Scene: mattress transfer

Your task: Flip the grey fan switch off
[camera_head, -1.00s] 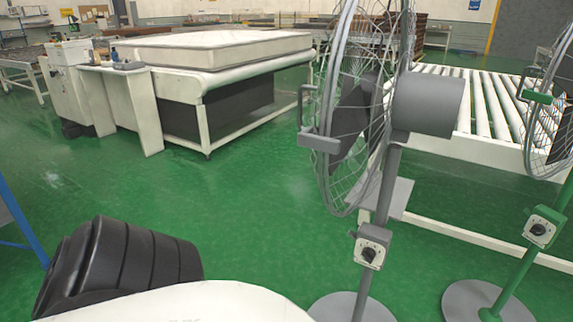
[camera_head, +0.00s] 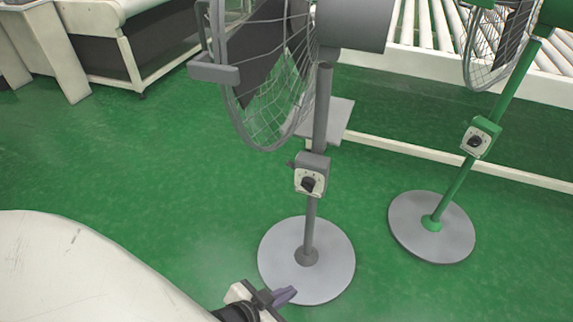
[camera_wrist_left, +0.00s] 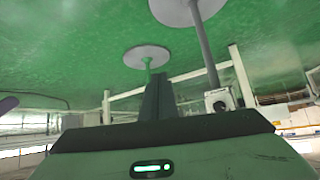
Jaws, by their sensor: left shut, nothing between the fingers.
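The grey fan (camera_head: 350,24) stands on a grey pole and round base, its top cut off by the frame. Its switch box (camera_head: 311,165) is on the pole, with a black knob (camera_head: 308,184) on a pale plate. The knob's setting is too small to read. My left gripper (camera_head: 284,296) is shut and empty, low in the head view, below and left of the switch box and clear of it. In the left wrist view, the scene is upside down; the grey switch box (camera_wrist_left: 217,101) shows right of the dark fingers (camera_wrist_left: 157,98). My right gripper is out of view.
A green fan (camera_head: 455,190) with a similar switch box (camera_head: 480,137) stands to the right. A white roller conveyor (camera_head: 400,62) is behind the fans. A white-framed table (camera_head: 126,60) is at upper left. Open green floor lies between.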

